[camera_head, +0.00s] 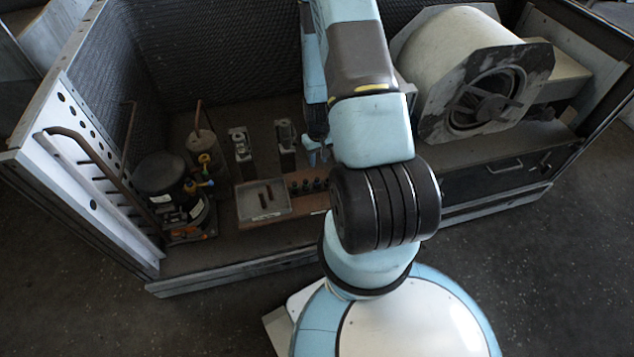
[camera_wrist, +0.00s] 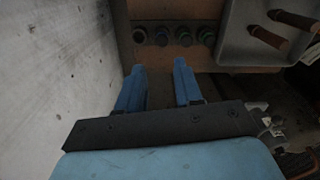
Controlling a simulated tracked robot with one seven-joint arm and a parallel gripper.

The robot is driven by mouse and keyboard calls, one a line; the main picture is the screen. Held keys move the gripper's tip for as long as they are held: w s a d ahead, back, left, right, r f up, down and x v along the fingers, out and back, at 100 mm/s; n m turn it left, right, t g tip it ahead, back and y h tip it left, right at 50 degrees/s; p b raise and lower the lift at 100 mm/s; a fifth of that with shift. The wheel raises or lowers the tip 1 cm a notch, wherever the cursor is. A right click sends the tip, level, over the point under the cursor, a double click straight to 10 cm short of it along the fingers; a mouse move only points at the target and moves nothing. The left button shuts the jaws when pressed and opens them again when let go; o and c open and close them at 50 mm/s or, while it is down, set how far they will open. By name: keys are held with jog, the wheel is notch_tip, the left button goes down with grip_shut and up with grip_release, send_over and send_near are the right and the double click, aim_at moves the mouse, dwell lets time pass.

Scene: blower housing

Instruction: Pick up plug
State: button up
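Several small dark round pieces with coloured rings, which look like plugs (camera_wrist: 160,37), sit in a row on a brown wooden board (camera_wrist: 198,60). In the head view the row of plugs (camera_head: 308,185) lies just left of my arm. Two brown rods (camera_wrist: 268,37) lie in a grey tray (camera_wrist: 232,52) to the right of the row; I cannot tell whether they are plugs too. My gripper (camera_wrist: 158,68) is open and empty. Its two blue fingers point at the row and appear apart from it. In the head view my arm hides most of the gripper.
A pale wall (camera_wrist: 55,80) runs close along the left in the wrist view. A black compressor (camera_head: 160,180) stands left of the tray, with metal fittings (camera_head: 285,140) behind it. A large blower drum (camera_head: 460,55) stands at the right. The housing's front edge (camera_head: 235,268) runs below.

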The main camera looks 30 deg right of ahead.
aim_at(317, 178)
jog(key=shift+a+f, duration=0.15)
jog(key=shift+f, duration=5.2)
grip_shut()
